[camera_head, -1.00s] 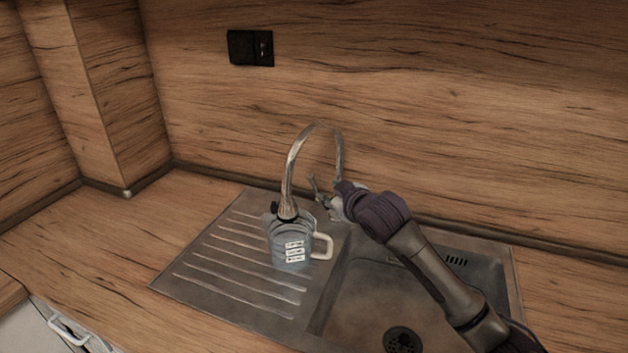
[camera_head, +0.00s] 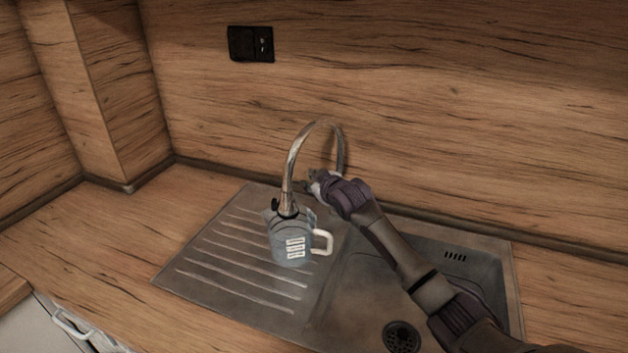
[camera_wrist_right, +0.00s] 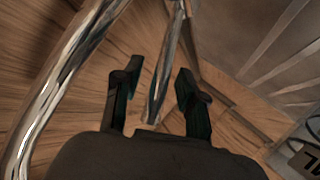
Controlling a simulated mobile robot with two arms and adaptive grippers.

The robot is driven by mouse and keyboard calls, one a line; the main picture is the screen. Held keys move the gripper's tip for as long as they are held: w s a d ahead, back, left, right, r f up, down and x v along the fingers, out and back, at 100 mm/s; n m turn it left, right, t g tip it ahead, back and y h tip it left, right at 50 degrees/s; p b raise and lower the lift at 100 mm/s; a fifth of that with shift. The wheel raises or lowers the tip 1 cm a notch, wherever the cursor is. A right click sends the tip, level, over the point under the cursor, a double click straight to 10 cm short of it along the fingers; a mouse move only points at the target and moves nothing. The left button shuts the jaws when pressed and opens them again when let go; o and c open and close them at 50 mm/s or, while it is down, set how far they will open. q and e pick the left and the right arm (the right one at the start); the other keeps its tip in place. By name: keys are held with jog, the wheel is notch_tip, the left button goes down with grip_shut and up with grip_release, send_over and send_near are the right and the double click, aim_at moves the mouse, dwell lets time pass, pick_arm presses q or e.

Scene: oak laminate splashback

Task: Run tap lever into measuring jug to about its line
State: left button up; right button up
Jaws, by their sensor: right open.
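The clear measuring jug (camera_head: 284,244), with a white handle and white marks, stands upright on the drainer below the tap spout (camera_head: 290,176). Its corner shows in the right wrist view (camera_wrist_right: 311,140). I cannot tell the water level in it. My right gripper (camera_head: 311,180) is beside the tap's base, behind and right of the jug. In the right wrist view its two dark fingers (camera_wrist_right: 157,85) are open, with a slim metal bar (camera_wrist_right: 160,88), seemingly the tap lever, showing between them. I cannot tell whether they touch it. The lever is mostly hidden in the head view. My left gripper is out of view.
The steel sink (camera_head: 352,290) has its basin and drain at the right, under my right arm. The ribbed drainer (camera_head: 215,262) is clear left of the jug. A wooden splashback (camera_head: 420,110) with a black socket (camera_head: 251,44) rises behind.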

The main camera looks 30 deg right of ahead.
jog(key=shift+c, duration=0.3)
grip_shut()
jog(key=shift+s+a+f+n+t+h+b, duration=0.3)
jog(key=shift+s+a+f+n+t+b, duration=0.1)
jog(key=shift+a+n+t+b, duration=0.15)
jog(key=shift+d, duration=0.1)
jog(key=shift+o, duration=0.3)
grip_release()
